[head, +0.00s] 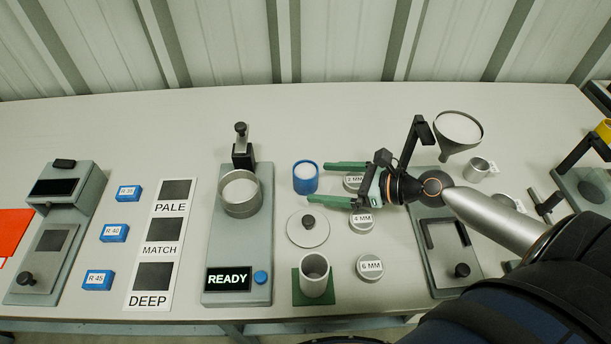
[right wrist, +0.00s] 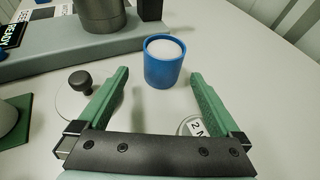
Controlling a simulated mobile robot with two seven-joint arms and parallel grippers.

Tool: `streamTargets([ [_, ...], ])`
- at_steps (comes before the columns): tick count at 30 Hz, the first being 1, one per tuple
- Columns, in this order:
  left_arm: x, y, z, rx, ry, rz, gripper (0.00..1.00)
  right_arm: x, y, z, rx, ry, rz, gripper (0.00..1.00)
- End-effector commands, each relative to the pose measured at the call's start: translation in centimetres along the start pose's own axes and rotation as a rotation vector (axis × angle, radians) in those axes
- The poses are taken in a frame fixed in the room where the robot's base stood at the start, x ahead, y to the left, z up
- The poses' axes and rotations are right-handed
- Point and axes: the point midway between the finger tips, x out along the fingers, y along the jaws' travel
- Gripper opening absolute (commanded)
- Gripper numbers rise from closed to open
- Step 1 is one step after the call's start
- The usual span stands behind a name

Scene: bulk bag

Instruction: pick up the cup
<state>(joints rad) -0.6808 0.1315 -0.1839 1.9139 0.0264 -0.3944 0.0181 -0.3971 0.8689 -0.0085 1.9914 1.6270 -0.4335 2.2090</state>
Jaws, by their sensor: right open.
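A blue cup (head: 305,179) filled with white material stands upright on the table, right of the grey device with the READY display. In the right wrist view the blue cup (right wrist: 163,62) is just beyond the fingertips, roughly midway between them. My right gripper (head: 328,184) is open, its two green fingers pointing left toward the cup, and nothing is between them. It also shows in the right wrist view (right wrist: 160,80). A grey cylindrical cup (head: 314,275) stands on a green square pad nearer the front. My left gripper is not in view.
A round lid with a black knob (head: 308,228) lies just in front of the blue cup. Discs labelled 4 MM (head: 362,222) and 6 MM (head: 370,267) lie right of it. The READY scale (head: 221,255) stands to the left. A funnel stand (head: 458,131) is behind my right arm.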

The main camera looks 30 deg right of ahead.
Motion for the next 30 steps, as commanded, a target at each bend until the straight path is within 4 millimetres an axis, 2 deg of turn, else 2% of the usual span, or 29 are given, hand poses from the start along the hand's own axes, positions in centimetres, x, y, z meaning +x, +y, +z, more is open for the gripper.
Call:
streamTargets([
  [5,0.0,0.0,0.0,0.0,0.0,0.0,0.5,0.8,-0.1,0.1,-0.001,-0.002,-0.001,1.0],
  [16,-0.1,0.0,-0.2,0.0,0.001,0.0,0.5,4.8,-0.3,0.1,0.0,-0.002,0.0,1.0],
  [26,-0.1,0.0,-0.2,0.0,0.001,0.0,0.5,5.4,-0.3,-0.1,0.0,0.001,0.001,1.0],
  [30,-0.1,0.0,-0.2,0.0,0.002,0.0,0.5,5.4,-0.3,-0.1,0.0,0.001,0.001,0.86],
])
